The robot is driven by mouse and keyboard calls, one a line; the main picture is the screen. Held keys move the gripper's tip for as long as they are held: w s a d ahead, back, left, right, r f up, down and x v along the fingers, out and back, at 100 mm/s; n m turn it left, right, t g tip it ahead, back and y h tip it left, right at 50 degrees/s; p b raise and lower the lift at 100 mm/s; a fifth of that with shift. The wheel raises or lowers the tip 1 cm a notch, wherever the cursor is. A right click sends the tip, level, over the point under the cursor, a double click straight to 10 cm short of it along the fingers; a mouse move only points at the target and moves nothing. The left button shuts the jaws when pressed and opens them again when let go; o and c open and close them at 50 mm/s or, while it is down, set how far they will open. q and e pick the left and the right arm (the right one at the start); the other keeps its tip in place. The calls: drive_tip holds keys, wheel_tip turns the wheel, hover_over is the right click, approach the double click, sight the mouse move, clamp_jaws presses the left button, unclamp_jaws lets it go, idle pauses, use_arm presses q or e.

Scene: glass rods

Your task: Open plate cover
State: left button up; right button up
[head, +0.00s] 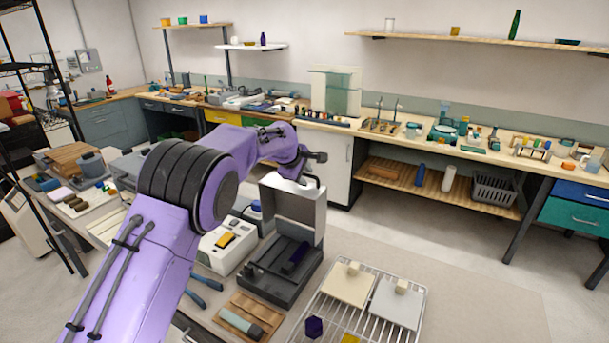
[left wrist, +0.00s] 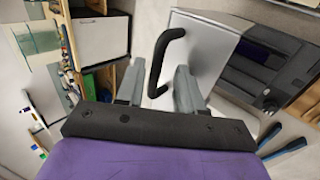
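The plate cover (head: 293,208) is a light grey box-like lid, standing raised and tilted up at the back of a dark device base (head: 272,280). Its pale outer face (left wrist: 203,55) with a bent black handle (left wrist: 161,62) shows in the left wrist view. My left gripper (head: 306,168) is at the top of the cover. In the left wrist view my left gripper (left wrist: 159,74) has its two grey fingers apart, one on each side of the handle, with visible gaps. A dark purple piece (head: 296,254) lies in the base. My right gripper is out of view.
A white device with a yellow part (head: 227,243) stands left of the base. A wire rack (head: 335,305) with two pale plates is in front right. A wooden tray with a grey-green cylinder (head: 240,322) lies in front. Open floor is to the right.

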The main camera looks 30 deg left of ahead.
use_arm(q)
drive_tip(key=b+v, duration=0.3)
drive_tip(key=v, duration=0.7)
drive_tip(key=shift+r, duration=0.15)
drive_tip(key=shift+s, duration=0.1)
drive_tip(key=shift+c, duration=0.3)
